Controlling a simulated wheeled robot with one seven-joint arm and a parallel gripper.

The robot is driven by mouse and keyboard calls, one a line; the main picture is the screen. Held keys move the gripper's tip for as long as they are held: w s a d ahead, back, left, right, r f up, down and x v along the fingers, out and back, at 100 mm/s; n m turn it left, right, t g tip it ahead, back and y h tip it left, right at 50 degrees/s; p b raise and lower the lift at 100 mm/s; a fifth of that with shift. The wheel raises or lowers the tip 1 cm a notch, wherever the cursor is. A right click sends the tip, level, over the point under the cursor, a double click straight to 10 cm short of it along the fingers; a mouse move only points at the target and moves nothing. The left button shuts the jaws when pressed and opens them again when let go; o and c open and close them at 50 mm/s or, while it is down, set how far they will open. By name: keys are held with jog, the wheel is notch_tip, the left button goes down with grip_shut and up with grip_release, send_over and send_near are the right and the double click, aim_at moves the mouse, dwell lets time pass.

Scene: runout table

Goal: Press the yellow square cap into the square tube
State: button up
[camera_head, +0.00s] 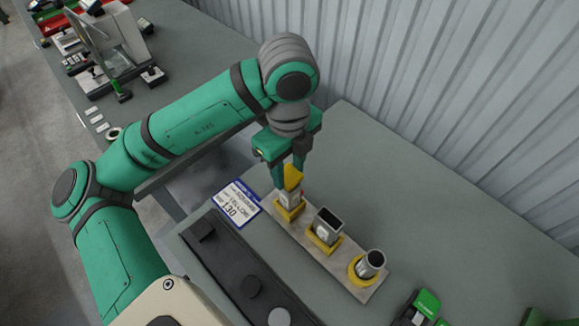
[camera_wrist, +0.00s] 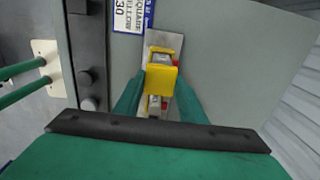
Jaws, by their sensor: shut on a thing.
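The yellow cap (camera_head: 291,177) is in my gripper (camera_head: 289,170), whose fingers close on it from both sides. It is right over the left tube (camera_head: 291,199) of a row of three, the square one, which stands upright in a yellow socket. In the head view cap and tube overlap, and I cannot tell whether the cap touches the rim or sits in it. In the wrist view the cap (camera_wrist: 160,79) hides the tube's mouth between my green fingers. The cap looks slightly tilted in the head view.
On the same board (camera_head: 306,243), an open rectangular tube (camera_head: 327,223) and an open round tube (camera_head: 371,262) stand to the right. A printed card (camera_head: 238,204) lies left of the board. A dark strip with knobs (camera_head: 240,275) runs in front. The table behind is clear up to the corrugated wall.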

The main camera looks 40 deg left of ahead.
jog(key=shift+f, duration=0.55)
jog(key=shift+w+r, duration=0.1)
jog(key=shift+r, duration=0.55)
dwell(0.6)
jog(key=shift+w+d, duration=0.1)
dwell(0.7)
jog(key=shift+f, duration=0.3)
dwell(0.4)
jog(key=shift+s+f, duration=0.2)
jog(key=shift+f, duration=0.05)
jog(key=shift+f, duration=0.1)
